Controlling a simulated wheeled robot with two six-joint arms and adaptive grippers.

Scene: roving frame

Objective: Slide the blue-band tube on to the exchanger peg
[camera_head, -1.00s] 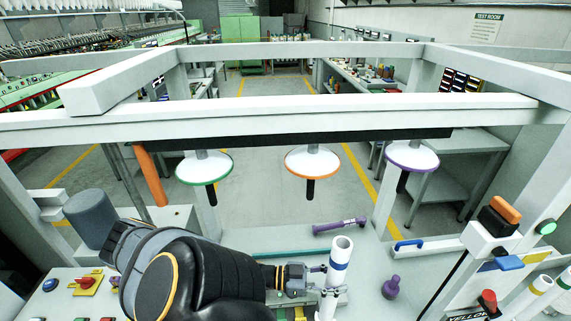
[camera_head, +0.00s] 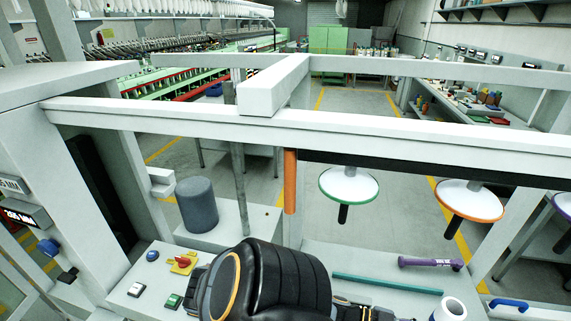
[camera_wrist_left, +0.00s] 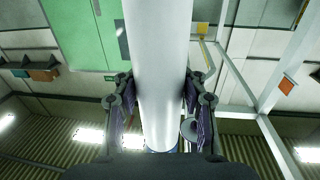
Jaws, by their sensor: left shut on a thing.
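The white tube (camera_head: 450,311) stands at the bottom edge of the head view, its open top showing and its lower part cut off. In the left wrist view the tube (camera_wrist_left: 160,60) runs between the fingers, with a blue band (camera_wrist_left: 162,151) near its low end. My left gripper (camera_wrist_left: 157,90) is shut on the tube; in the head view only part of it shows at the bottom edge. Black pegs hang under a green-rimmed disc (camera_head: 348,186) and an orange-rimmed disc (camera_head: 470,200). I cannot tell which peg is the exchanger's. My right gripper is not in view.
A pale frame beam (camera_head: 200,119) crosses above the bench. An orange bar (camera_head: 290,180) hangs from it. A control panel (camera_head: 150,285) with buttons is at the lower left.

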